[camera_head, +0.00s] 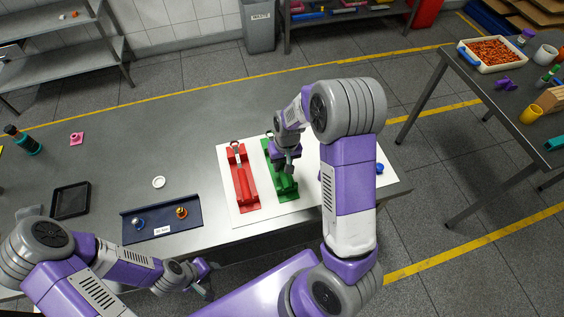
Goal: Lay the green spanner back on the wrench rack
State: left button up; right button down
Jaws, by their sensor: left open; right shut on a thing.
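A white board (235,212) lies on the grey table with a red rack part (245,190) and a green rack part (291,194) side by side. A spanner with a ring end (237,147) lies on the red part. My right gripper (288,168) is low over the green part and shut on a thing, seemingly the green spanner. The jaws and arm hide most of it, so I cannot tell whether it touches the rack. A ring end (269,134) shows at the far end of the green part. My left gripper (208,279) is open near the table's front edge.
A dark blue tray (187,227) with two small knobs stands left of the board. A white ring (158,182), a black tray (71,200) and a pink piece (76,138) lie further left. A blue item (379,168) lies right of my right arm. The table behind the racks is clear.

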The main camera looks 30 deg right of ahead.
jog(key=shift+f, duration=0.5)
jog(key=c, duration=0.8)
grip_release()
jog(key=r, duration=0.5)
jog(key=r+p, duration=0.1)
jog(key=r, duration=0.1)
jog(key=shift+s+d+r, duration=0.15)
jog(key=shift+d+r, duration=0.15)
jog(key=shift+d, duration=0.05)
